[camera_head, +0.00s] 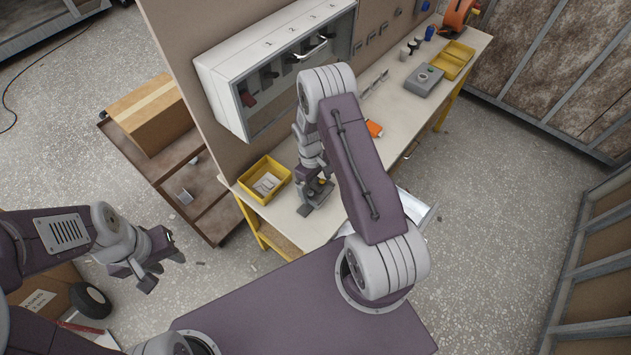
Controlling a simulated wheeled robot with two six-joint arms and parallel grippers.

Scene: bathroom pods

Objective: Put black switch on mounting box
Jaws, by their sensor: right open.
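My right gripper (316,196) is open and low over the near end of the workbench, just right of a yellow bin (252,193). Small pale parts lie in that bin. My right arm and gripper hide part of the bench, and I cannot tell what lies between the fingers. I cannot clearly make out the black switch. A grey box (424,80) with a round feature on top stands farther along the bench; I cannot tell whether it is the mounting box. My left gripper (158,262) is open and empty over the floor, away from the bench.
A white cabinet (225,93) numbered on top, with dark items inside, hangs on the panel above the workbench (395,105). Another yellow bin (458,53) and small cups are at the far end. A brown cart (185,190) with a cardboard box stands left of the panel.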

